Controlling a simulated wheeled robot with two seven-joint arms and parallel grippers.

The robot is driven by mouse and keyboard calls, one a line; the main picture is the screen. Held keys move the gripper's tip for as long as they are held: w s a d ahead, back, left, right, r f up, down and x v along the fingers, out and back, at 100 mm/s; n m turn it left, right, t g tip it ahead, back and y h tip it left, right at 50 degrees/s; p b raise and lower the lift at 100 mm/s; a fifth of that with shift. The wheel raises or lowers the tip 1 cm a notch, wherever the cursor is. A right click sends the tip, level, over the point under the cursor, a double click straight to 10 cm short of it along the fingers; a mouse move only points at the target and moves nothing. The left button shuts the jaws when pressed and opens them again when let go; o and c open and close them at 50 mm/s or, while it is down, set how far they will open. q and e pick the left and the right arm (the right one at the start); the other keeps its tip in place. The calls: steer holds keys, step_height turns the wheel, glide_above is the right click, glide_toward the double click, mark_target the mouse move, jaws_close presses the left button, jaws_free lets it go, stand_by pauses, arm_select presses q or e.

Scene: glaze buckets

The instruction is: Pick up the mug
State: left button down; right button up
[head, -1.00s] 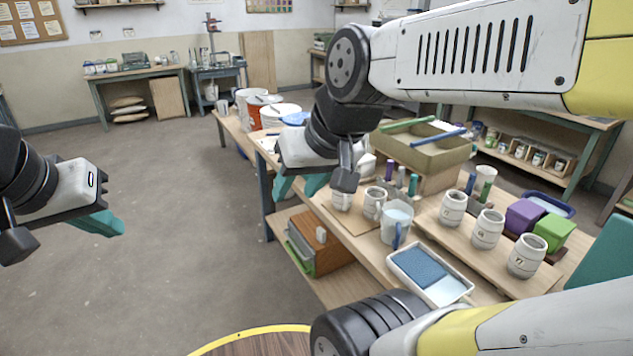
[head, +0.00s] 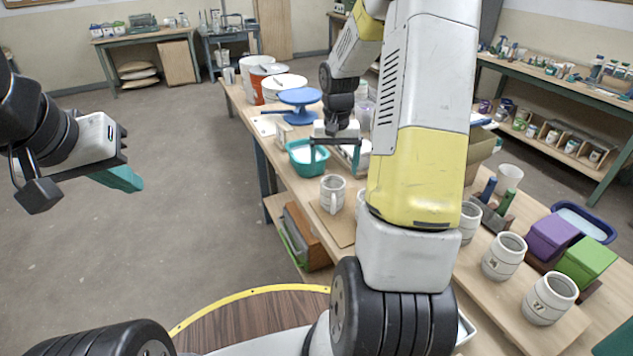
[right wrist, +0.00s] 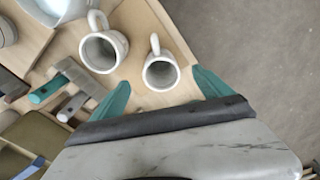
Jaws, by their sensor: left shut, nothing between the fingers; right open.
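A pale mug (head: 332,196) with its handle towards me stands upright on a brown board (head: 343,231). A second mug (head: 361,203) beside it is mostly hidden by my right arm. In the right wrist view one mug (right wrist: 160,72) lies ahead of and between the teal fingers, and the other mug (right wrist: 103,51) is to its left, outside them. My right gripper (head: 335,160) is open and empty; the right wrist view also shows it (right wrist: 161,80). In the head view it is just beyond the nearer mug. My left gripper (head: 132,184) is shut and empty, over the floor.
Numbered jars (head: 549,298) and purple (head: 553,237) and green (head: 587,262) blocks stand on the table's right. A teal basin (head: 300,166), a blue turntable (head: 300,97) and buckets (head: 285,82) stand farther back. Tools (right wrist: 50,87) lie left of the mugs in the wrist view.

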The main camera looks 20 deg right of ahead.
mark_target(333, 194)
steer(key=f, duration=0.7)
steer(key=w+f, duration=0.1)
steer(key=f, duration=0.3)
steer(key=shift+d+f, duration=0.15)
steer(key=c, duration=1.8)
